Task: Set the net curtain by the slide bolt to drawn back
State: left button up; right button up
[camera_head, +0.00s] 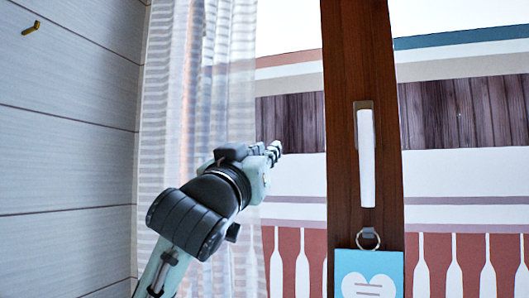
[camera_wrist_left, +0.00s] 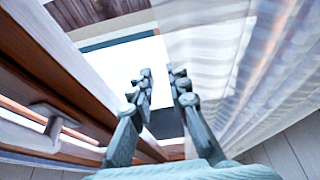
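The net curtain (camera_head: 222,70) is sheer, pale and striped, hanging in folds at the left of the window in the head view. It covers only the left part of the glass. In the left wrist view the curtain (camera_wrist_left: 255,75) fills the right side. My left gripper (camera_head: 275,151) is in front of the curtain's right edge, pointing right. In the left wrist view the fingers (camera_wrist_left: 163,78) are apart with no cloth clearly between them. The curtain's edge lies beside or behind the right finger; contact cannot be told. I cannot make out a slide bolt for certain. My right gripper is out of view.
A brown wooden window post (camera_head: 345,60) stands right of the gripper, with a white upright handle (camera_head: 366,155). A blue card with a white heart (camera_head: 369,275) hangs from a ring below it.

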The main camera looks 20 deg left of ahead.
pick_arm(q)
grip_shut()
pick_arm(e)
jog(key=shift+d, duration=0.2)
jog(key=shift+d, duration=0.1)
